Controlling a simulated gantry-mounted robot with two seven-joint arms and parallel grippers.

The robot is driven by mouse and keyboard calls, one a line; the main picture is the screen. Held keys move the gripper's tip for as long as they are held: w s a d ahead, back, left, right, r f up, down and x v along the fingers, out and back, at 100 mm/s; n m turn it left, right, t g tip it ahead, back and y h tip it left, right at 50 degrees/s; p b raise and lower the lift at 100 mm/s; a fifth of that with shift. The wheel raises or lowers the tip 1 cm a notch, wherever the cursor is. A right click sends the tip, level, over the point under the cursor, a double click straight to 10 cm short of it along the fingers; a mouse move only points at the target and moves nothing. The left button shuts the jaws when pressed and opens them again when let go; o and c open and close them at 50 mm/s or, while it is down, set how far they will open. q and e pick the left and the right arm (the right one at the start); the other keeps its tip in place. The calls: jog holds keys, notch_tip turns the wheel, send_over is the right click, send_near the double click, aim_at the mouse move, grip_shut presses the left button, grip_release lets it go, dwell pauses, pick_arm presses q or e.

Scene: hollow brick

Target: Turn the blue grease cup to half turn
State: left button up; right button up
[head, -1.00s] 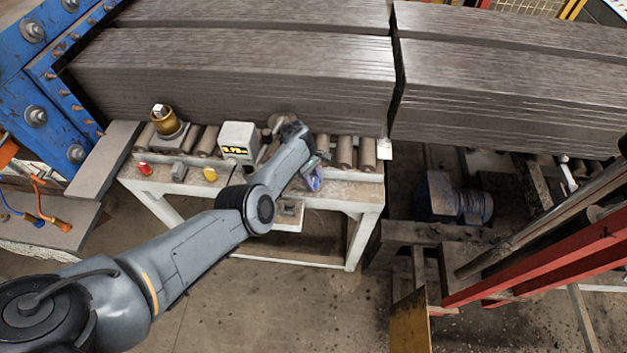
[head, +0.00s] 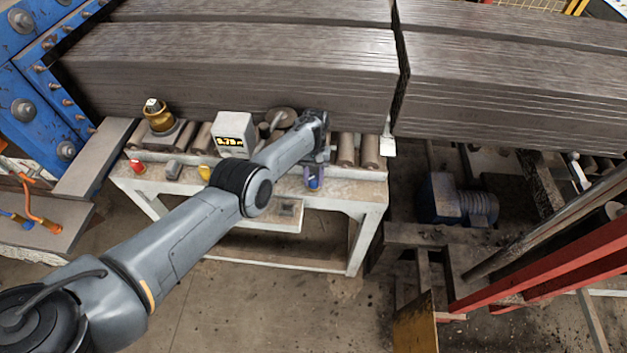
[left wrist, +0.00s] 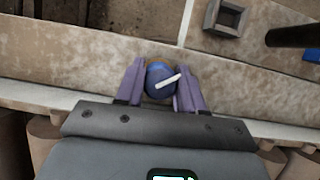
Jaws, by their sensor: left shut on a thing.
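The blue grease cup (left wrist: 158,84) sits between the two purple fingers of my left gripper (left wrist: 160,88) in the left wrist view. A white pointer mark lies across its top, slanting up to the right. The left gripper is shut on the cup. In the head view the left gripper (head: 314,177) is at the front edge of the white bench, with the blue cup (head: 314,184) just showing at its fingertips. My right gripper is not in view.
On the bench (head: 352,193) stand a display box (head: 235,133), a brass part (head: 158,120), and red (head: 137,166), grey (head: 173,169) and yellow (head: 204,172) knobs. Stacked grey slabs (head: 240,65) rise behind. A motor (head: 460,202) stands to the right.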

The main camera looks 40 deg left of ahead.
pick_arm(q)
jog(key=m+y, duration=0.1)
jog(key=m, duration=0.2)
jog(key=shift+f+b, duration=0.1)
jog(key=shift+b, duration=0.2)
jog(key=shift+m+g+y, duration=0.3)
jog(key=shift+m+y, duration=0.6)
jog(key=shift+m, duration=1)
jog(key=o, duration=1)
jog(key=shift+o, duration=0.2)
